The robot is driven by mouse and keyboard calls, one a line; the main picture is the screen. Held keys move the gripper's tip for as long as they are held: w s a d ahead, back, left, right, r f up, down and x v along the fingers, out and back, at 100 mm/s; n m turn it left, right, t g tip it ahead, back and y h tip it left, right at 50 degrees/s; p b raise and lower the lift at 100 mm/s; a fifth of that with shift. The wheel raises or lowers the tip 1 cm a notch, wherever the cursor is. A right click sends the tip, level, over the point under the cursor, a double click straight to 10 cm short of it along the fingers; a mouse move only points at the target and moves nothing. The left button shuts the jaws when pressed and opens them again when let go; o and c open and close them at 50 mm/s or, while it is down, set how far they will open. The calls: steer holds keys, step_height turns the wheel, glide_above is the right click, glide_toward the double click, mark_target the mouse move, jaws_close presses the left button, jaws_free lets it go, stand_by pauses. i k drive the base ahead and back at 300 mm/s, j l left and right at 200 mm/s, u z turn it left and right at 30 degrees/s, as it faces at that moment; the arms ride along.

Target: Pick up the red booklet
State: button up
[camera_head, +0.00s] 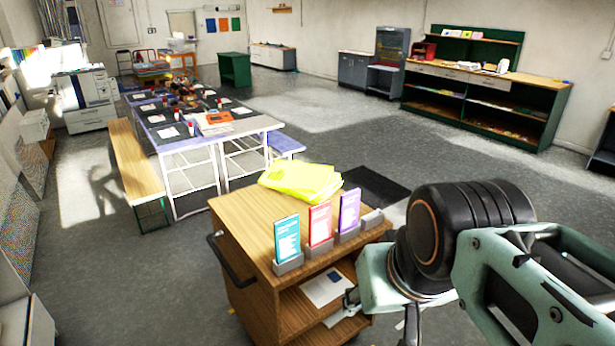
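The red booklet (320,223) stands upright in a small grey holder (318,248) on top of a wooden cart (243,215). It is between a teal booklet (287,240) on its left and a purple booklet (349,210) on its right, each in its own holder. My arm comes in from the right, in front of the cart's right side.
A yellow folded cloth or bag (300,180) lies at the back of the cart top. A grey holder (372,218) right of the purple booklet looks empty. A dark handle (228,262) sticks out on the cart's left. A long table (256,125) and bench (135,160) stand behind.

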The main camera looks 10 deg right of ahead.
mark_target(320, 214)
steer(key=u, duration=1.75)
steer(key=l+z, duration=0.35)
steer(key=l, duration=0.65)
steer(key=l+z, duration=0.35)
steer(key=l, duration=0.6)
steer(key=j+z, duration=0.4)
steer(key=j, duration=0.6)
